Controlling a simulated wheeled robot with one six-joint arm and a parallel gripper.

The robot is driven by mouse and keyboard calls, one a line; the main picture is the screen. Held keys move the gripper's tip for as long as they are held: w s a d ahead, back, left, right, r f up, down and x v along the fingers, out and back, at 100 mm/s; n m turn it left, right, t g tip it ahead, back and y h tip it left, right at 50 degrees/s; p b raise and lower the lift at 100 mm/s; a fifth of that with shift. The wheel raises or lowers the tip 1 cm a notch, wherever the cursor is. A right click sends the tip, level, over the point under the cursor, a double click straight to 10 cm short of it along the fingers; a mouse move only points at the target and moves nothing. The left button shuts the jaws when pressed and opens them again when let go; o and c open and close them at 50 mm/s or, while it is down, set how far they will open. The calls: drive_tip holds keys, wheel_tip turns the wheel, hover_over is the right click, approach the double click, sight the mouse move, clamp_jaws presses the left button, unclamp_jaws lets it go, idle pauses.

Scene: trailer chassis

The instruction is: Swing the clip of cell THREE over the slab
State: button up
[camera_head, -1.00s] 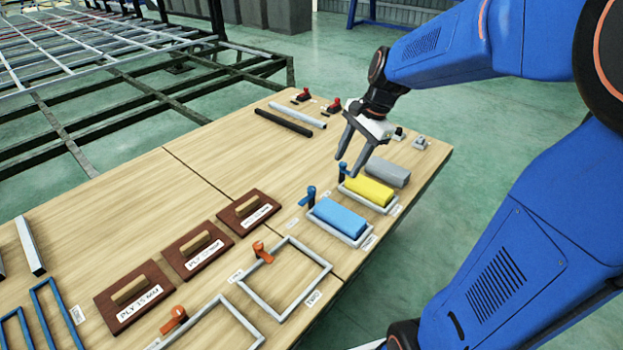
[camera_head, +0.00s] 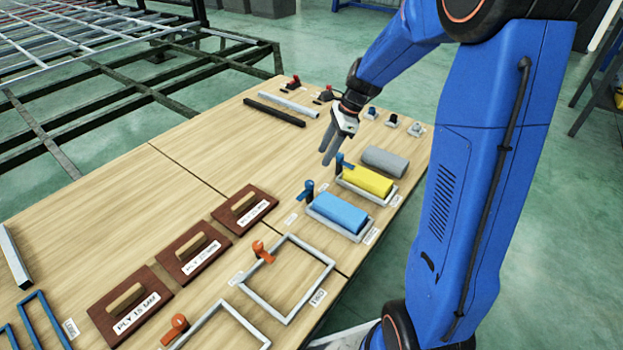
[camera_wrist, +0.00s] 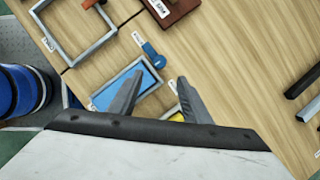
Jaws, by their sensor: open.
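The blue slab (camera_head: 340,211) lies in a grey frame (camera_head: 364,236), beyond the empty frame labelled TWO (camera_head: 272,312). I take it as cell THREE, though its label is too small to read. Its blue clip (camera_head: 309,190) stands at the frame's far-left side, clear of the slab; the wrist view shows the clip (camera_wrist: 153,56) beside the frame and the slab (camera_wrist: 130,80) partly behind a finger. My gripper (camera_head: 328,158) is open and empty above the table, near the yellow slab's blue clip (camera_head: 342,163). The yellow slab (camera_head: 367,181) is mostly hidden in the wrist view.
Orange clips (camera_head: 262,252) stand at the nearer frames. Brown plates with wooden handles (camera_head: 195,251) lie to the left. Dark and light bars (camera_head: 274,110) lie at the back. The table's middle is clear.

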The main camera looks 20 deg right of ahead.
sight(310, 183)
drive_tip(key=x, duration=1.2)
drive_tip(key=shift+a+f, duration=0.1)
drive_tip(key=shift+f, duration=0.05)
drive_tip(key=shift+c, duration=0.2)
drive_tip(key=c, duration=1)
